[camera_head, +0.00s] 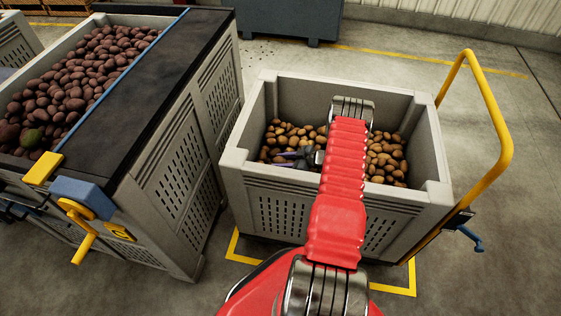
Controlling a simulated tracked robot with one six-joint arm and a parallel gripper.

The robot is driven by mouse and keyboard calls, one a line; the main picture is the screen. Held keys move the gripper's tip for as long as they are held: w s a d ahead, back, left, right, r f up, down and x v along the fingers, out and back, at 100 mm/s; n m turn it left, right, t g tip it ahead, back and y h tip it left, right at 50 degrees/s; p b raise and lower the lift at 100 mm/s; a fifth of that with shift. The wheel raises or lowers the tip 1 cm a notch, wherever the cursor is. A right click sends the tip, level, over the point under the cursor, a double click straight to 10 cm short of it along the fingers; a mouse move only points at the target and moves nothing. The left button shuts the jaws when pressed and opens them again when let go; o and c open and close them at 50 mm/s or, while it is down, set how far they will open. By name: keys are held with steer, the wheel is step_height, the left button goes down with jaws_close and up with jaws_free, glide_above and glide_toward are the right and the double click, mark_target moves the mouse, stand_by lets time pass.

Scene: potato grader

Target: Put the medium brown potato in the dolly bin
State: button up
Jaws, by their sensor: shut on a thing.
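The dolly bin (287,182) is a grey slatted crate on a dolly with a yellow handle. Several brown potatoes (388,160) lie in it. My red arm reaches over its near wall. My gripper (284,158) is down inside the bin, left of the arm, close above the potatoes. It is shut on a brown potato, but the fingers and the small scale hide most of it. I cannot tell its size or whether it touches the pile.
A dark conveyor belt (150,65) stands at left over grey slatted crates. The yellow handle (495,110) rises at right. A dark blue container (290,18) stands behind.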

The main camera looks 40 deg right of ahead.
steer(key=shift+f, duration=0.6)
steer(key=o, duration=1.2)
steer(key=shift+s+f, duration=0.1)
steer(key=shift+r, duration=0.4)
steer(key=v, duration=1.2)
steer(key=shift+r, duration=0.3)
